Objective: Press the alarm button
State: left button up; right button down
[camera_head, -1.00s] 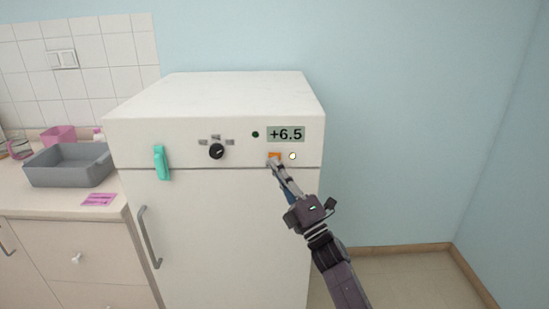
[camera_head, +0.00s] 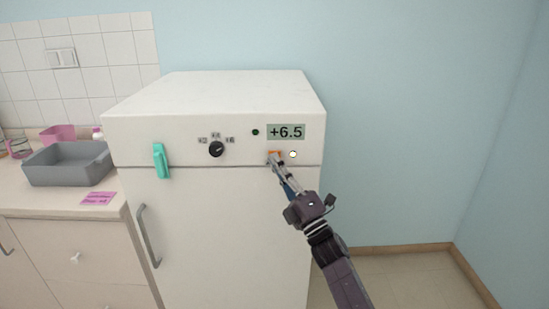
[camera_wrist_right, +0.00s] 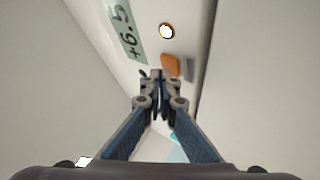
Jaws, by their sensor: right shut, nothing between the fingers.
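An orange button (camera_head: 274,153) is on the upper front panel of the white fridge (camera_head: 215,220), below the +6.5 display (camera_head: 286,132). It also shows in the right wrist view (camera_wrist_right: 171,63). A small round white light (camera_head: 293,154) with an orange-tinted rim sits just right of it and shows bright in the wrist view (camera_wrist_right: 166,31). My right gripper (camera_head: 274,160) is shut and empty, its fingertips at the lower edge of the orange button and partly covering it. Whether they touch it I cannot tell. My left gripper is not in view.
The panel also has a black knob (camera_head: 216,149) and a small dark dot (camera_head: 255,132). A teal handle-like piece (camera_head: 160,161) is at the left. A grey tray (camera_head: 66,170) and a pink note (camera_head: 98,198) are on the counter. Floor right of the fridge is clear.

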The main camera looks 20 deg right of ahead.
jog(key=shift+w+d+b, duration=0.1)
jog(key=shift+w+b, duration=0.2)
dwell(0.6)
jog(key=shift+s, duration=0.1)
jog(key=shift+s+a+p, duration=0.2)
jog(key=shift+s+p, duration=0.1)
jog(key=shift+s, duration=0.35)
jog(key=s+p, duration=0.1)
jog(key=s, duration=0.1)
jog(key=s+a+p, duration=0.1)
jog(key=s, duration=0.1)
jog(key=shift+s+a, duration=0.2)
jog(key=shift+s, duration=0.2)
dwell(0.5)
